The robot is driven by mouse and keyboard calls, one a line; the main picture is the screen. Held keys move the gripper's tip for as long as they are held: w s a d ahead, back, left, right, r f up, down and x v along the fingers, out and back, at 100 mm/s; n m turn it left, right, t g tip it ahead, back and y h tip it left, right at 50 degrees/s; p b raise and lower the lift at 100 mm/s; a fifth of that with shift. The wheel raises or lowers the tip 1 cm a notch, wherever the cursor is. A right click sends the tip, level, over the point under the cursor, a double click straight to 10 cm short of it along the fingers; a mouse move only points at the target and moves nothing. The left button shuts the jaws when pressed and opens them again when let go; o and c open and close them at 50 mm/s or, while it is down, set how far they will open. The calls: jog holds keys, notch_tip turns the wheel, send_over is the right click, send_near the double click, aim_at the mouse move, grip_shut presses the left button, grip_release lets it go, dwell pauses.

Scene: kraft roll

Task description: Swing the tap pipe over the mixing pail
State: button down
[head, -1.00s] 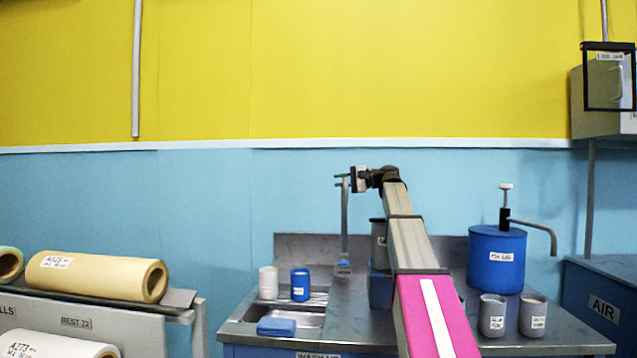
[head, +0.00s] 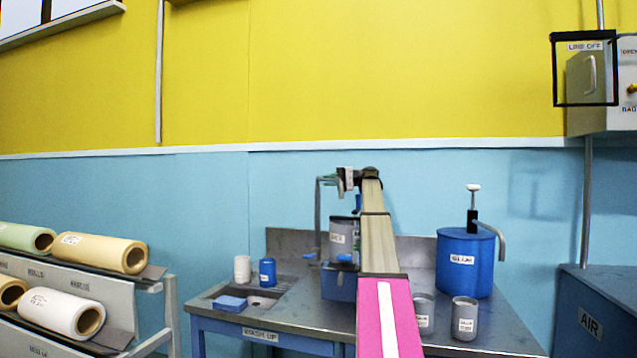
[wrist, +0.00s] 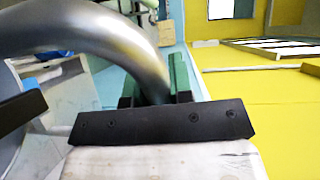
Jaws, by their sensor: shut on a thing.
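The tap pipe (head: 318,215) is a grey metal tube rising from the steel counter behind the sink and bending over at the top. My gripper (head: 333,181) is shut on its upper part. In the wrist view the thick curved pipe (wrist: 110,45) runs between the green finger pads of my gripper (wrist: 155,84). A grey pail (head: 338,237) with a white label, likely the mixing pail, stands on a blue block, just right of the upright pipe and below my gripper. My arm hides its right part. Whether the pipe's outlet is over the pail is not clear.
The sink (head: 240,296) holds a blue block, with a white cup (head: 242,269) and blue cup (head: 267,271) behind it. A blue glue drum (head: 465,263) with a pump and two grey cups stand right of my arm. Paper rolls lie on the left rack.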

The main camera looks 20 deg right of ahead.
jog(key=shift+d, duration=0.1)
dwell(0.3)
jog(key=c, duration=1)
grip_release()
jog(key=shift+w+d, duration=0.1)
